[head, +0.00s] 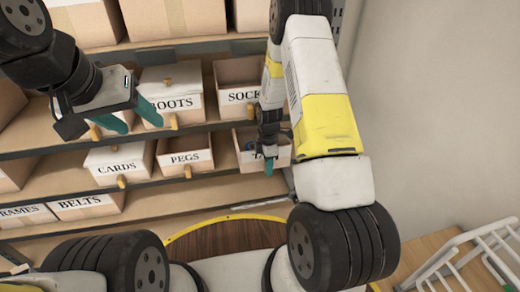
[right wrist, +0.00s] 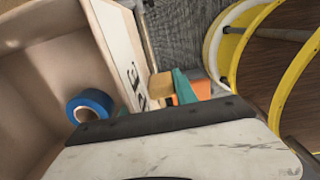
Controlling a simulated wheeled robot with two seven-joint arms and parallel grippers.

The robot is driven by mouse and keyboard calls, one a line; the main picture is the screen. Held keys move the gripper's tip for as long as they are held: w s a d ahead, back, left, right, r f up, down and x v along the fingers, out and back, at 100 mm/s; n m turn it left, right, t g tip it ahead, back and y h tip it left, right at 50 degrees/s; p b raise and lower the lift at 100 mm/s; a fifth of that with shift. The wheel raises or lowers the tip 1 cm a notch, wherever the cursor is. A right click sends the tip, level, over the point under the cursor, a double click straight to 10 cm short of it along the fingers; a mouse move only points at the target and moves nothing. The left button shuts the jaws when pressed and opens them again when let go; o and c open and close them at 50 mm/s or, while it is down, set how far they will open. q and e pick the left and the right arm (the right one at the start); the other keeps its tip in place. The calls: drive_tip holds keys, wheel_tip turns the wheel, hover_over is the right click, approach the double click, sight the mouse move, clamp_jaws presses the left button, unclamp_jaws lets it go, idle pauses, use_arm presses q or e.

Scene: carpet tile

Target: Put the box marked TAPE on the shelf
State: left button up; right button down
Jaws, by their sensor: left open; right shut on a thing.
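The box marked TAPE (head: 281,155) is a white-fronted open box at the right end of the row with the PEGS box. My right gripper (head: 268,166) is in front of it and hides most of its label. In the right wrist view the box (right wrist: 103,30) shows a blue tape roll (right wrist: 90,106) inside and the end of its label. My right gripper (right wrist: 183,88) is shut on the box's tan knob (right wrist: 160,86). I cannot tell whether the box's base rests fully on the shelf (head: 170,198). My left gripper (head: 130,118) is open and empty in front of the BOOTS box.
The PEGS box (head: 185,156) and CARDS box (head: 117,165) stand left of the TAPE box. The BOOTS box (head: 170,92) and SOCKS box (head: 238,85) are on the shelf above. A yellow-rimmed round wooden top (head: 225,236) is below, and a white rack (head: 470,258) stands at lower right.

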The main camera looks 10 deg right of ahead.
drive_tip(key=shift+f, duration=0.15)
drive_tip(key=c, duration=1)
unclamp_jaws()
drive_tip(key=shift+o, duration=0.2)
wheel_tip(320, 180, up, 12)
